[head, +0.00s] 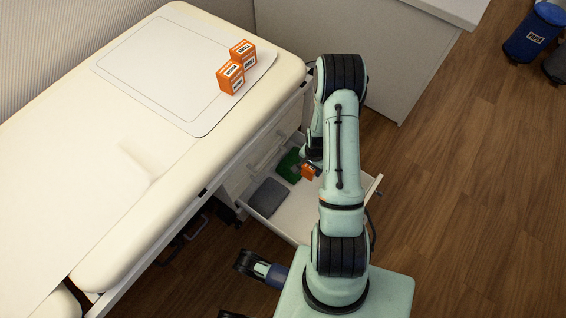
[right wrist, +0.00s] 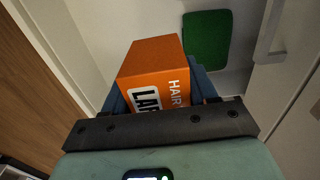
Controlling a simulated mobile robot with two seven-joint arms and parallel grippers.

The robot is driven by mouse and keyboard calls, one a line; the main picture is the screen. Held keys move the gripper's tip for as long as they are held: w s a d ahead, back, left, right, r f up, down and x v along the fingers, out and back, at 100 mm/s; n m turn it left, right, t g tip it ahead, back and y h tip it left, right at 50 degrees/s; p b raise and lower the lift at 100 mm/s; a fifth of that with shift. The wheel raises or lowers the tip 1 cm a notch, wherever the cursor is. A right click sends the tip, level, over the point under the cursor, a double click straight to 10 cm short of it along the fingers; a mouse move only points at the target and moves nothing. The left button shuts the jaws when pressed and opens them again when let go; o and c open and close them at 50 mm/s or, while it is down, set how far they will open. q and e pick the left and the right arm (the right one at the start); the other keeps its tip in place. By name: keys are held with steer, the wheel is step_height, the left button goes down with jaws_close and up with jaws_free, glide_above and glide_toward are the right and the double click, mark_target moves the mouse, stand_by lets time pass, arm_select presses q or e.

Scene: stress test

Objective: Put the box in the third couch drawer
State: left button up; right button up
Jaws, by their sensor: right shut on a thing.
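My right gripper (head: 309,166) is shut on an orange box (head: 308,173), with the dark blue fingers on either side of it. In the right wrist view the box (right wrist: 150,62) shows white lettering. The gripper holds it over an open white drawer (head: 299,213) of the couch (head: 190,170). I cannot tell from the pictures whether the box touches the drawer floor. A grey flat item (head: 268,197) and a green item (head: 289,164) lie in the drawer. The green item (right wrist: 207,42) also shows in the wrist view.
Several more orange boxes (head: 231,77) stand on a pale mat (head: 155,70) on the couch top. A white cabinet (head: 385,60) stands behind the drawer. A blue bin (head: 534,38) stands at the far right. Wooden floor (head: 450,180) is clear to the right.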

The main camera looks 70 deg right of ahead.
steer(key=shift+w+f, duration=0.15)
steer(key=shift+f, duration=0.15)
arm_select(q)
steer(key=w+a+f+t+b, duration=0.1)
steer(key=w+a+f+b, duration=0.1)
steer(key=w+f+b, duration=0.15)
arm_select(e)
step_height(320, 180, down, 15)
steer(key=shift+r+b, duration=0.1)
steer(key=shift+b, duration=0.95)
arm_select(q)
steer(key=s+a+f+n+g+b, duration=0.1)
steer(key=s+f+g, duration=0.2)
steer(key=s+f, duration=0.3)
steer(key=shift+s+a+f+y+b, duration=0.2)
steer(key=shift+s+f+y+b, duration=0.15)
steer(key=shift+s, duration=0.6)
arm_select(e)
steer(key=shift+d+f, duration=0.1)
steer(key=shift+f, duration=2.25)
arm_select(q)
steer(key=shift+s+f, duration=0.1)
arm_select(e)
steer(key=shift+f, duration=0.15)
steer(key=o, duration=0.8)
